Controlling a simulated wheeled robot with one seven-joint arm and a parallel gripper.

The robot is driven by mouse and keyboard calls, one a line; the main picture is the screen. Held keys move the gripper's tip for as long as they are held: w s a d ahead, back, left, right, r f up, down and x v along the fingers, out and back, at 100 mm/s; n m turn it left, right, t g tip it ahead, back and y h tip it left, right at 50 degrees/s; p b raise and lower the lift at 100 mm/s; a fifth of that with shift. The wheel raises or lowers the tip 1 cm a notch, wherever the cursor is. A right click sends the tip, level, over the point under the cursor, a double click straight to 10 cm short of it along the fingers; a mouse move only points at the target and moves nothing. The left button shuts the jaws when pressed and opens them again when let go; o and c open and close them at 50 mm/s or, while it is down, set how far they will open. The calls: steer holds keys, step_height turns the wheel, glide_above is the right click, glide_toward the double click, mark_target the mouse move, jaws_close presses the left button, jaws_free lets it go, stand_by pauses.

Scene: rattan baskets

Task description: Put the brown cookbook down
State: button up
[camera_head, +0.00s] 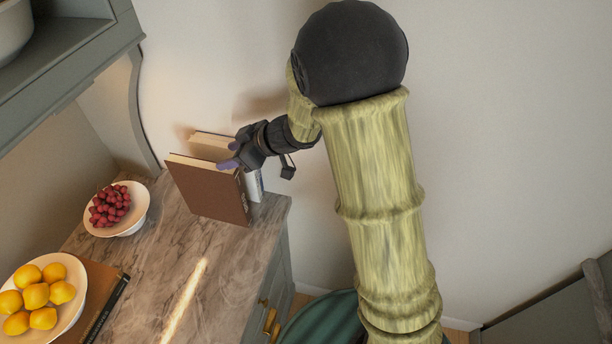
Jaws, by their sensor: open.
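The brown cookbook (208,190) stands upright on the marble countertop (155,265), near its back right corner, with its brown cover facing the camera. My gripper (231,154) is at the top edge of the book, on its right side. Its purple fingers are open, with one close to the brown book's top edge. I cannot tell whether a finger touches it. A second, pale book (212,140) stands just behind the brown one, partly hidden by it and by my gripper.
A white bowl of red grapes (143,217) and a white bowl of lemons (76,318) stand to the left. A flat brown book (105,283) lies partly under the lemon bowl. The counter's front middle is clear. A grey-green shelf (70,70) hangs above left, and a wall is behind.

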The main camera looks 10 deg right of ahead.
steer(key=d+r+m+t+h, duration=0.1)
steer(key=d+m+t+h, duration=0.45)
steer(key=d, duration=1.05)
steer(key=s+d+f+m+g+h, duration=0.1)
steer(key=s+d+m+g+h, duration=0.1)
steer(key=s, duration=0.6)
steer(key=s+d+f+m+g+h, duration=0.2)
steer(key=s+d+m+g, duration=0.3)
steer(key=s, duration=0.3)
steer(key=shift+s+d+m+h, duration=0.2)
steer(key=shift+d+m+h, duration=0.25)
steer(key=shift+d, duration=0.35)
